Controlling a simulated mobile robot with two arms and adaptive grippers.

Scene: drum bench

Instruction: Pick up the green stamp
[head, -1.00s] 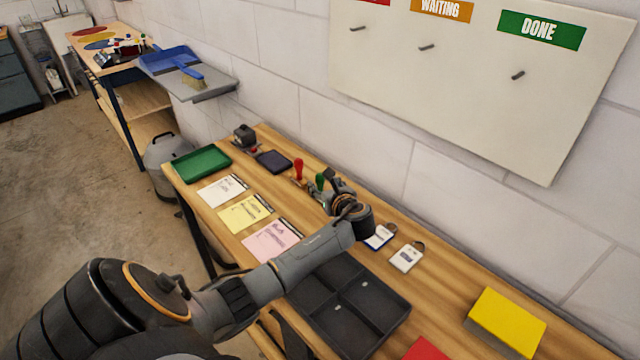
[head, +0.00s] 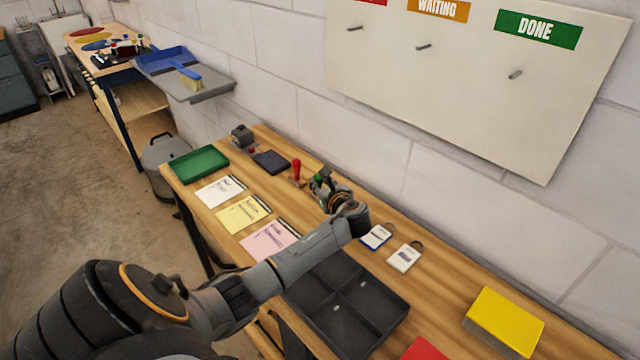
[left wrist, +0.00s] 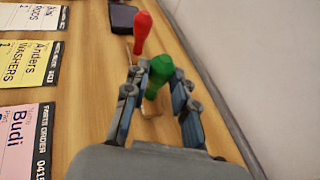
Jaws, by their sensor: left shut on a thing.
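The green stamp (head: 318,180) is near the wall side of the wooden bench, mostly hidden by my left gripper in the head view. In the left wrist view the green stamp (left wrist: 162,76) stands between the two fingers, its knobbed handle up and its base low between them. My left gripper (left wrist: 158,72) is shut on the green stamp. It also shows in the head view (head: 320,187). Whether the stamp's base still touches the bench is hard to tell. My right gripper is in neither view.
A red stamp (head: 297,172) stands close beside the green one, also in the left wrist view (left wrist: 141,32). A dark ink pad (head: 271,161), paper cards (head: 243,213) and a green tray (head: 199,164) lie left. A black divided tray (head: 345,310) and white tags (head: 404,257) lie nearer.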

